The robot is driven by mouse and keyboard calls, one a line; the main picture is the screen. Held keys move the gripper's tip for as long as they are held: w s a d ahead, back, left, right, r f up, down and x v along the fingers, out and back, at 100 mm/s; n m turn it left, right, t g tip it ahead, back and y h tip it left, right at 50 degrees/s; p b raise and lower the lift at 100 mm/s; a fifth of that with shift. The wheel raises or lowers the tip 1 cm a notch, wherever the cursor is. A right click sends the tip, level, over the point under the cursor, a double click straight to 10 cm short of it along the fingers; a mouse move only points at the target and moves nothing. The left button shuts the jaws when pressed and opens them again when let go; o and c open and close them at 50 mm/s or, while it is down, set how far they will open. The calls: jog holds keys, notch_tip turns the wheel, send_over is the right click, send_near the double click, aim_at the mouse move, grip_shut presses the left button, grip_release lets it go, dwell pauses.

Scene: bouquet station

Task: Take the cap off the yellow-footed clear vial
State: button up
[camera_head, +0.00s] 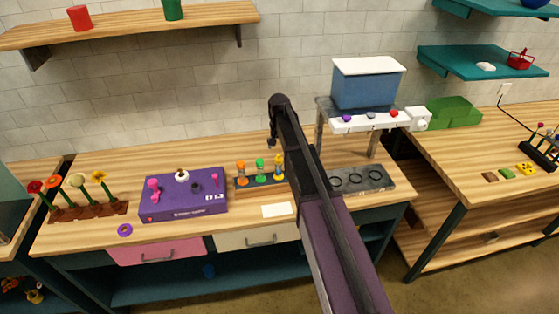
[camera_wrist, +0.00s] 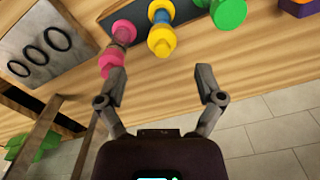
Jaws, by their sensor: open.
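The yellow-footed vial (camera_head: 279,168) stands in a dark rack on the bench, just left of my arm in the head view.
A green vial (camera_head: 260,168) and an orange vial (camera_head: 241,172) share the rack (camera_head: 246,183). A purple box (camera_head: 184,207) stands left, and a plate with black rings (camera_head: 390,180) lies right. A white card (camera_head: 277,210) lies in front; the tiled wall is behind.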

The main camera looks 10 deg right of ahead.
aim_at(279, 155)
jog(key=shift+a+f+b, duration=0.1)
jog(key=shift+f+b, duration=1.85)
jog(key=shift+f, duration=0.25)
jog(key=c, duration=0.9)
jog(key=shift+c, duration=0.2)
